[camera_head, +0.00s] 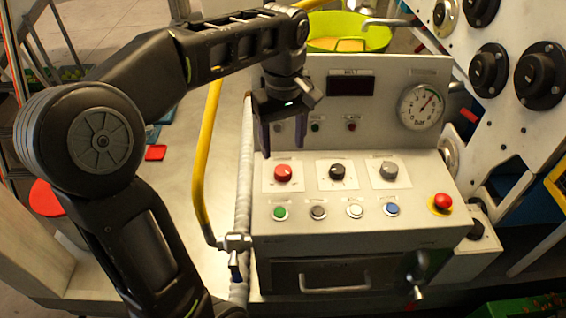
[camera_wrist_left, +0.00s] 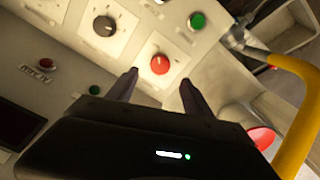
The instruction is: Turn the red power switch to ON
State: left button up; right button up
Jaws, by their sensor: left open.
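The red power switch (camera_head: 283,173) is a round red knob on a white square plate at the left of the panel's upper row. It also shows in the left wrist view (camera_wrist_left: 160,64), just beyond my fingertips. My left gripper (camera_head: 284,150) hangs over the left part of the control panel (camera_head: 330,228), behind and above the red knob. In the left wrist view my left gripper (camera_wrist_left: 158,80) has its two fingers apart with nothing between them. The fingertips are close to the red knob but do not appear to hold it. My right gripper is not in view.
A black knob (camera_head: 337,172) and a grey knob (camera_head: 388,170) sit right of the red one. Below are several push buttons, including a green one (camera_head: 280,213), and a red mushroom button (camera_head: 441,202). A yellow bent bar (camera_head: 205,150) rises left of the panel. A gauge (camera_head: 421,106) is at upper right.

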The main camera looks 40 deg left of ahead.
aim_at(283, 170)
pick_arm(q)
notch_tip(283, 170, down, 7)
jog(key=shift+f+p, duration=0.2)
jog(key=shift+p, duration=0.4)
jog(key=shift+c, duration=0.5)
grip_shut()
